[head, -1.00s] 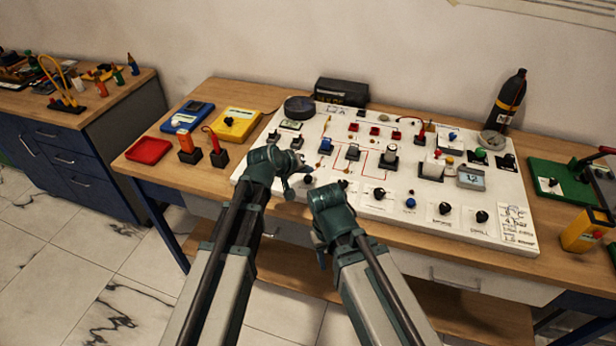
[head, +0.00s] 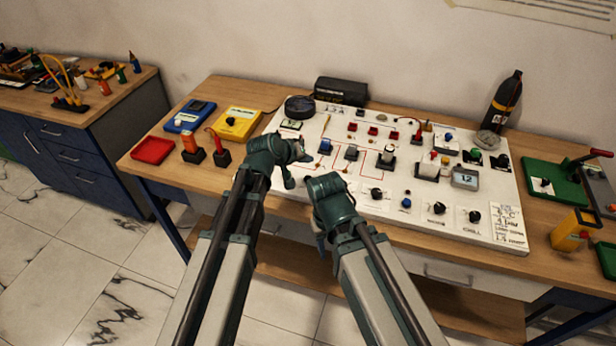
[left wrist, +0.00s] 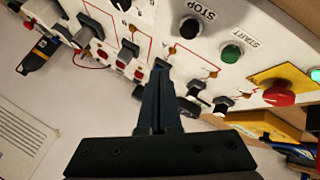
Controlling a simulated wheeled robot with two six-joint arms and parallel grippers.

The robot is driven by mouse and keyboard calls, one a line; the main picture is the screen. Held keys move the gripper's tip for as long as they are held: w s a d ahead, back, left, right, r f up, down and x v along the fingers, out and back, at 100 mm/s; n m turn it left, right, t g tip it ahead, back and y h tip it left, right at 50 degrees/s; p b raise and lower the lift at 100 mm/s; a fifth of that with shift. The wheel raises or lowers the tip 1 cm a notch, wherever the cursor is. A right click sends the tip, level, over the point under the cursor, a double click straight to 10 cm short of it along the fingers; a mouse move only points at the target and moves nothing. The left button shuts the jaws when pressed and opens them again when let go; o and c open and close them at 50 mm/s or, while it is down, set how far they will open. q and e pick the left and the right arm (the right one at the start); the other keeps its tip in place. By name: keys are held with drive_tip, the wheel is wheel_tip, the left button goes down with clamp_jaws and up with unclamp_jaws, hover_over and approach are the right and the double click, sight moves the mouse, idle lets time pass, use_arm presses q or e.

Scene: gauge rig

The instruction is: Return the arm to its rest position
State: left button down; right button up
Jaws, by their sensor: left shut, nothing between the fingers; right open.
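My left gripper (head: 298,168) is over the left front part of the white panel board (head: 480,235) in the head view. In the left wrist view its fingers (left wrist: 160,82) are together with nothing between them, in front of the panel's switches. A gap from the panel surface cannot be judged. My right gripper (head: 321,240) is lower, at the bench's front edge, open, its fingers mostly hidden by its own wrist. Both arms reach forward side by side from the bottom of the head view.
The left wrist view shows a black STOP button (left wrist: 190,27), a green START button (left wrist: 231,53) and a red mushroom button (left wrist: 279,93). A red tray (head: 153,150) and yellow meter (head: 234,124) stand left on the bench. A dark bottle (head: 502,100) stands back right.

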idle(0.4)
use_arm(q)
drive_tip(key=s+a+f+m+g+y, duration=0.2)
drive_tip(key=s, duration=0.6)
drive_tip(key=s+a+f+m+g+y, duration=0.1)
drive_tip(key=s+f+g+y, duration=0.1)
drive_tip(key=s, duration=0.7)
drive_tip(key=s+a+f+m+g+y, duration=0.2)
drive_tip(key=s+g, duration=0.1)
drive_tip(key=s, duration=0.5)
drive_tip(key=shift+s+a+f+m+g+y, duration=0.25)
drive_tip(key=shift+s+a+m+g+y, duration=0.05)
drive_tip(key=shift+s+g+y, duration=0.1)
idle(0.6)
